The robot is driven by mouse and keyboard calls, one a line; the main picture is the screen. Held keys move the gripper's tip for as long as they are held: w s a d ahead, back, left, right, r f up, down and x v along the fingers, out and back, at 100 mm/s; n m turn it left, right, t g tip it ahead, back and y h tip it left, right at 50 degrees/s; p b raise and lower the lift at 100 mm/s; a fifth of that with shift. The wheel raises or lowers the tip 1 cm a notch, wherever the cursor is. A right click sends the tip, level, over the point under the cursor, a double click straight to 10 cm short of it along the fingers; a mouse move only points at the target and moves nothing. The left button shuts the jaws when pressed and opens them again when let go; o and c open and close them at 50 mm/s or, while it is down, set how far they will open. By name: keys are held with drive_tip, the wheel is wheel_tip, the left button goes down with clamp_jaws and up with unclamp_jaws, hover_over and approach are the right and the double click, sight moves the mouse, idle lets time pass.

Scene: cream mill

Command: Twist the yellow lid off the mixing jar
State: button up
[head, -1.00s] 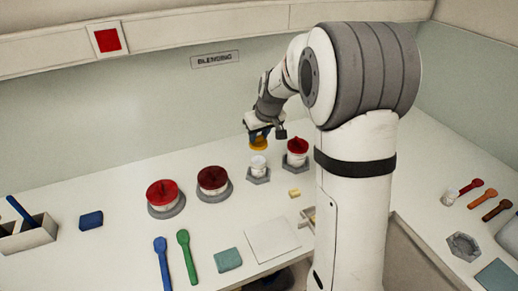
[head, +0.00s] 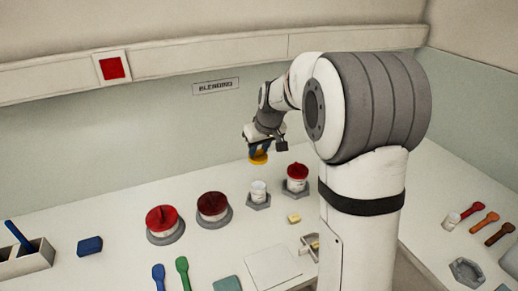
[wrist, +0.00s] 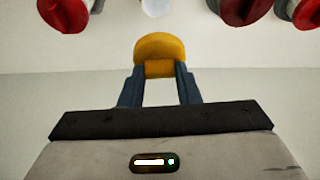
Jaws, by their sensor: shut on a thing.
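The yellow lid (head: 258,159) is between the fingers of my gripper (head: 258,150), which is shut on it. In the wrist view the yellow lid (wrist: 160,48) sits at the tips of the two blue fingers (wrist: 160,70). The lid is held above the white jar (head: 259,191), with a gap between them in the head view. The white jar stands upright in a grey hexagonal holder (head: 258,205), with its top uncovered. Part of a white round thing (wrist: 156,6) shows at the top of the wrist view.
A red-lidded jar (head: 297,177) stands right of the white jar. Two larger red-lidded jars (head: 162,219) (head: 212,205) stand to its left. A small yellow block (head: 294,218) and a pale square plate (head: 273,267) lie in front. The wall is close behind.

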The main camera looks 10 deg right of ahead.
drive_tip(key=shift+r, duration=0.1)
drive_tip(key=shift+r+p, duration=0.8)
drive_tip(key=shift+r, duration=0.6)
